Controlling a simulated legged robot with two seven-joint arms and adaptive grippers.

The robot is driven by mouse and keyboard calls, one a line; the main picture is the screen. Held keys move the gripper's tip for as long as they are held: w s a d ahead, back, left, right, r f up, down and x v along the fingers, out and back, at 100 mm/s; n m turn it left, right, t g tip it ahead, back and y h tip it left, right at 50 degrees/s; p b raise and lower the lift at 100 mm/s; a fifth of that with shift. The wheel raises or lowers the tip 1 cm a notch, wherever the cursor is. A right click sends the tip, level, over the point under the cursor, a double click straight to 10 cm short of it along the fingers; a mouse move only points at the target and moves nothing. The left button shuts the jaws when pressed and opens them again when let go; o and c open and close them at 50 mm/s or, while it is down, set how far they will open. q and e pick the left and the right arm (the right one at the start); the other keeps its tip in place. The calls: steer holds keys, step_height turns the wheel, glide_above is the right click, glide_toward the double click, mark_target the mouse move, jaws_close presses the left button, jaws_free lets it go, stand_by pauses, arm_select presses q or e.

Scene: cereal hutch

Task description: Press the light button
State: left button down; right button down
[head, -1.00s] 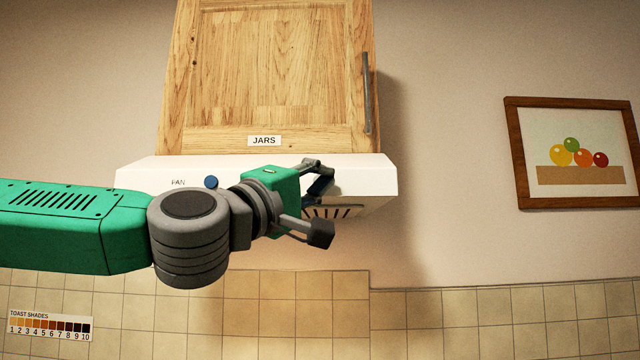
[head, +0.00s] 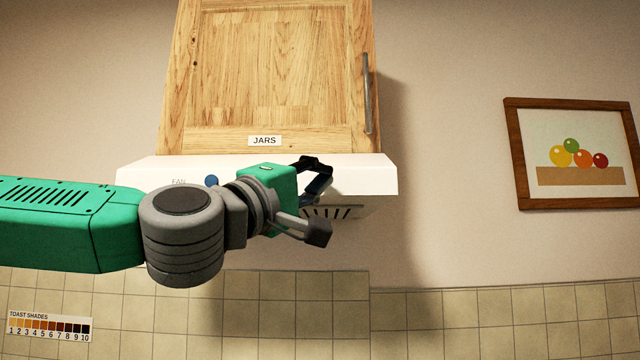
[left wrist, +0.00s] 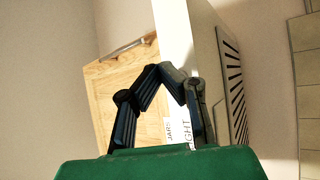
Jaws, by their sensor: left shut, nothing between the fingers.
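The white range hood (head: 370,176) hangs under a wooden cabinet. Its front face has a FAN label with a blue round knob (head: 211,181) beside it. In the left wrist view, part of a label reading "GHT" (left wrist: 187,134) shows on the hood front, partly covered by my fingers. The light button itself is hidden behind my gripper. My left gripper (head: 312,192) is shut and empty in front of the right part of the hood front. In the left wrist view its fingertips (left wrist: 178,78) meet close to the hood face; contact cannot be told. My right gripper is out of view.
The wooden cabinet (head: 265,75) marked JARS, with a vertical handle (head: 367,95), is directly above the hood. A vent grille (left wrist: 233,80) is on the hood's underside. A framed picture (head: 515,150) hangs at right. Bare wall lies between the picture and the hood.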

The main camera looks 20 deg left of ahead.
arm_select(q)
steer(key=s+d+b, duration=0.1)
steer(key=s, duration=0.4)
steer(key=shift+s+d, duration=0.4)
stand_by(0.3)
